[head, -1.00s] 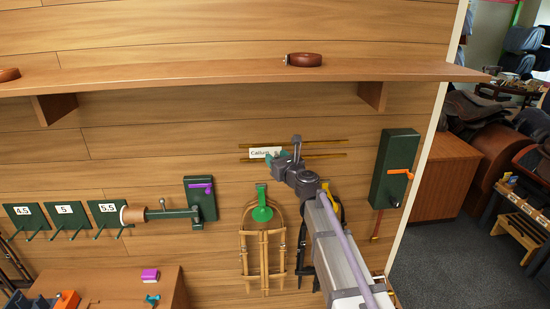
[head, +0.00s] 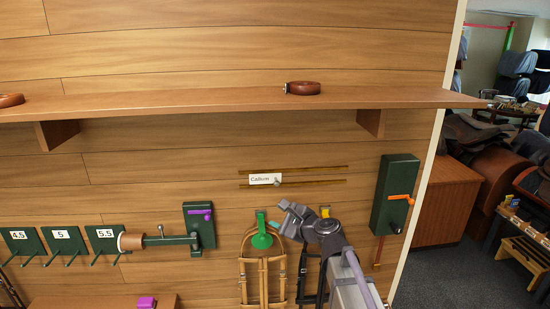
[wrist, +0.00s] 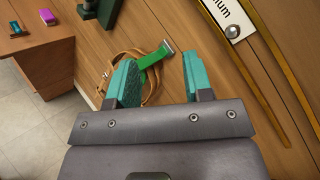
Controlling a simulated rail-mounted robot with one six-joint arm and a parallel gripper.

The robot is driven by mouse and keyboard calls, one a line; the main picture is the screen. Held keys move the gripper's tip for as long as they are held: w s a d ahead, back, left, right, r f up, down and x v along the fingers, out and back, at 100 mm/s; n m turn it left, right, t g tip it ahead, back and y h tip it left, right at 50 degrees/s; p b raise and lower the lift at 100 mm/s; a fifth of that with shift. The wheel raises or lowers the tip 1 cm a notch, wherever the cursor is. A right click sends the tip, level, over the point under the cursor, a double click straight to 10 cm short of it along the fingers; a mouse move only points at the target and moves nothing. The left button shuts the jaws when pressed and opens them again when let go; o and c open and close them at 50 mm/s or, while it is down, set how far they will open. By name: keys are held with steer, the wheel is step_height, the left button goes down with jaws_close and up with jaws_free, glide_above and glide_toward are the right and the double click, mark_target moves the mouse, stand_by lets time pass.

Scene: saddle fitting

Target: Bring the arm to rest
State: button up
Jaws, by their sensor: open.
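My gripper (head: 280,216) is in front of the wall just below the name plate, close to the green bridle hook (head: 262,235). In the wrist view its two teal fingers (wrist: 157,84) stand wide apart with nothing between them. The green hook (wrist: 150,62) shows beyond the fingers with tan straps around it. In the head view a tan bridle (head: 262,275) hangs below the green hook. The white name plate (head: 265,179) sits between two brass rails; part of it also shows in the wrist view (wrist: 228,14).
A dark green box with an orange crank (head: 396,195) is right of my arm. A green bracket with a purple lever (head: 199,226) is to the left. A wooden shelf (head: 210,101) runs above. Numbered green plates (head: 62,241) are at far left. Black straps hang behind my arm.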

steer(key=s+d+f+n+g+h+b, duration=0.5)
steer(key=s+f+n, duration=0.4)
steer(key=s+f, duration=0.2)
steer(key=s+d+f+n+g+h+b, duration=0.5)
steer(key=s+d+f+n, duration=0.3)
steer(key=s+f, duration=0.4)
steer(key=shift+s+d+f+n+g+h+b, duration=0.2)
steer(key=shift+f+n+g+h+b, duration=0.25)
steer(key=shift+f+n+g, duration=0.45)
steer(key=shift+f, duration=0.1)
stand_by(0.7)
